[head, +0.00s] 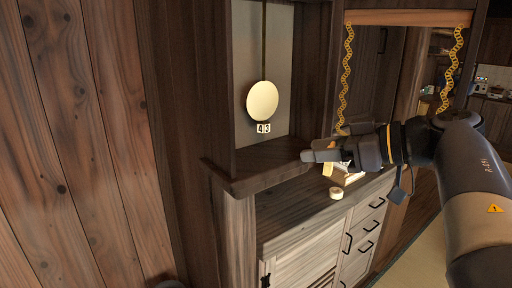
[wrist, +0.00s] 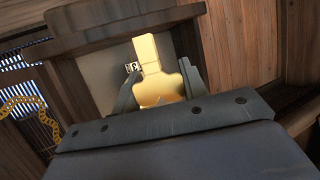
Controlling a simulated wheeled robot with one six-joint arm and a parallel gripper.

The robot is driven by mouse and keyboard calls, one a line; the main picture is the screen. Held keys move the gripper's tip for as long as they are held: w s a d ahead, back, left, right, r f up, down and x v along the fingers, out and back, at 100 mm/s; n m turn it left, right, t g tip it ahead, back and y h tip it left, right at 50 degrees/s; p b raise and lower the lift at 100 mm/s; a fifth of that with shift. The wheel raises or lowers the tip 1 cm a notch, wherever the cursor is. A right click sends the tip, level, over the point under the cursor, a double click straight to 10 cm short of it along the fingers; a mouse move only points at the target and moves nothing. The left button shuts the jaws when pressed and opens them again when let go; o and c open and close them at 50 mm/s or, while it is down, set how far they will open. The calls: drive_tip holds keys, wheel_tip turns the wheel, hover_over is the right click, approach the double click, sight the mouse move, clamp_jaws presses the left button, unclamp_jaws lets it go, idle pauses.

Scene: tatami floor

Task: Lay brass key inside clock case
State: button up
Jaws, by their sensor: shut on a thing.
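The brass key (wrist: 150,60) shows gold in the wrist view, its wide end between my two fingers and its narrower end pointing away from me. My gripper (wrist: 160,88) is shut on it. In the head view my gripper (head: 309,156) is at the right front of the clock case (head: 262,183), level with its ledge and outside its opening. I cannot make out the key clearly there. The clock case is dark wood with a pale back panel.
A low cabinet (head: 300,225) with drawers stands below the case. A small round cream piece (head: 336,193) and a pale box-like thing (head: 350,178) sit on its top under my gripper. Gold chains (head: 346,75) hang to the right. A plank wall (head: 70,140) closes the left.

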drive_tip(key=w+a, duration=0.2)
drive_tip(key=a, duration=0.2)
drive_tip(key=w+a+p, duration=0.1)
drive_tip(key=w+a, duration=0.5)
drive_tip(key=a, duration=0.1)
drive_tip(key=shift+a, duration=0.35)
drive_tip(key=shift+w+a+p, duration=0.2)
drive_tip(key=shift+w+a, duration=0.1)
drive_tip(key=shift+a, duration=0.2)
drive_tip(key=shift+w+a+p, duration=0.15)
drive_tip(key=shift+w+a, duration=0.1)
drive_tip(key=shift+a, duration=0.25)
drive_tip(key=shift+w+a+f, duration=0.15)
drive_tip(key=shift+f, duration=0.25)
drive_tip(key=shift+w+a+f, duration=0.15)
drive_tip(key=shift+f, duration=0.25)
drive_tip(key=shift+s+d, duration=0.1)
drive_tip(key=shift+f, duration=0.1)
drive_tip(key=o, duration=0.7)
